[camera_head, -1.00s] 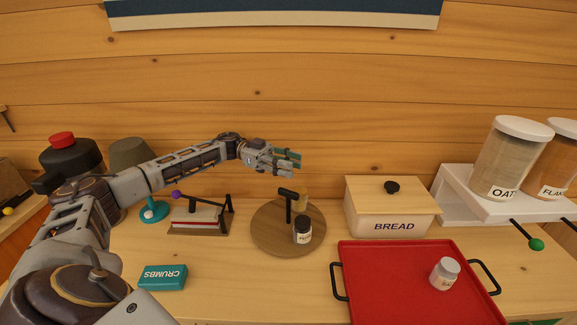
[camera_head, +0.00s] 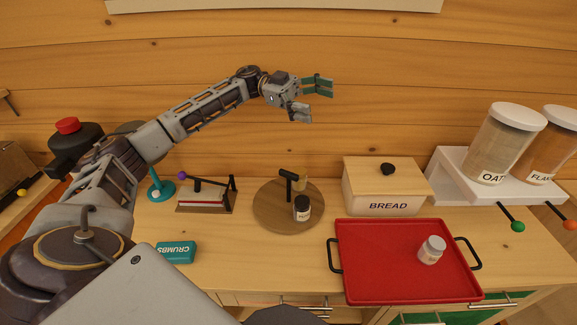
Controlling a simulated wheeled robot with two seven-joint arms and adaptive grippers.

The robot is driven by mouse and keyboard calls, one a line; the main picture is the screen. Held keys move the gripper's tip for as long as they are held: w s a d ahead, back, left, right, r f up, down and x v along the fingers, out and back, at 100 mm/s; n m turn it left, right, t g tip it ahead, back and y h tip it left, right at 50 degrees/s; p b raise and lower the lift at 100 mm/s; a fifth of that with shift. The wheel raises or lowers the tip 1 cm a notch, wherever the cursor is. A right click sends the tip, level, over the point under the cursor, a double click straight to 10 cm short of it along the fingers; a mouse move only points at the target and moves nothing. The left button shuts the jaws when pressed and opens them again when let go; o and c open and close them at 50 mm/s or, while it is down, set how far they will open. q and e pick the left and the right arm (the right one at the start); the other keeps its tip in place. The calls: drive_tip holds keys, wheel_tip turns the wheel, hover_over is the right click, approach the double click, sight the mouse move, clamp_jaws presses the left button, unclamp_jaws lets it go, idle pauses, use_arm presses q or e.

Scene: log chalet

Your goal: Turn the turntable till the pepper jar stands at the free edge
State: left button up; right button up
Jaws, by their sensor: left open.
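The round wooden turntable (camera_head: 275,217) sits on the counter left of the bread box, with a dark T-shaped handle (camera_head: 288,184) standing up on it. A dark jar (camera_head: 302,209) with a pale label stands on its front right part; the label is too small to read surely. My left gripper (camera_head: 318,101) is open and empty, high above and behind the turntable, in front of the log wall. My right gripper is not in view.
The bread box (camera_head: 383,192) stands right of the turntable. A red tray (camera_head: 400,270) with a small white-lidded jar (camera_head: 431,250) lies in front of it. A purple-knobbed lever device (camera_head: 206,197) and a teal crumbs box (camera_head: 176,252) are at left. Counter before the turntable is clear.

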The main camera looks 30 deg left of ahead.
use_arm(q)
drive_tip(key=s+d+m+g+y+p, duration=0.1)
drive_tip(key=s+d+m+y+p, duration=0.1)
drive_tip(key=d+m+y, duration=0.3)
wheel_tip(320, 180, down, 5)
drive_tip(key=m+y, duration=0.2)
drive_tip(key=y, duration=0.2)
drive_tip(key=a+f+m+t+y, duration=0.2)
drive_tip(key=a+f+m+y, duration=0.4)
drive_tip(key=a+y, duration=0.3)
drive_tip(key=w+a, duration=0.1)
drive_tip(key=a, duration=0.2)
drive_tip(key=shift+a+f, duration=0.15)
drive_tip(key=shift+f, duration=0.25)
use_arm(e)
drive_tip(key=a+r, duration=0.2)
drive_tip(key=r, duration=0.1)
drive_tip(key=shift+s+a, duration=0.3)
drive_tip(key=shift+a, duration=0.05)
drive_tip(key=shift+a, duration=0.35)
use_arm(q)
drive_tip(key=shift+f, duration=0.2)
